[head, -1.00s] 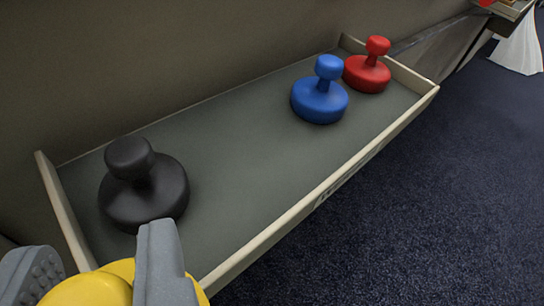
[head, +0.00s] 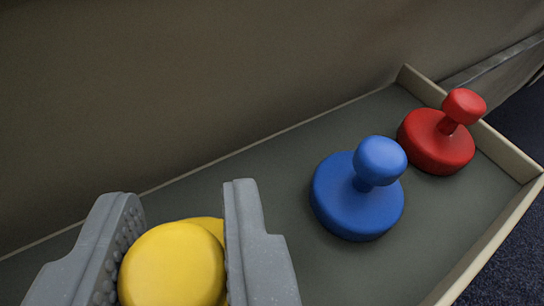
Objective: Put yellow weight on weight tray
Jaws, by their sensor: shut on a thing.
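The yellow weight (head: 172,268) is at the lower left of the head view, between the two grey fingers of my gripper (head: 178,250). My gripper is shut on its round knob; part of its wider base shows behind the knob. The weight tray (head: 285,262) is a long grey-green tray with a pale raised rim, and the yellow weight appears over its left part. I cannot tell whether the weight touches the tray floor. The blue weight (head: 355,208) and the red weight (head: 437,141) stand upright toward the tray's right end.
The blue weight is just right of my right finger, with a strip of bare tray between them. A brown wall or cloth (head: 200,90) rises behind the tray. Dark blue carpet (head: 525,240) lies beyond the front rim at the right.

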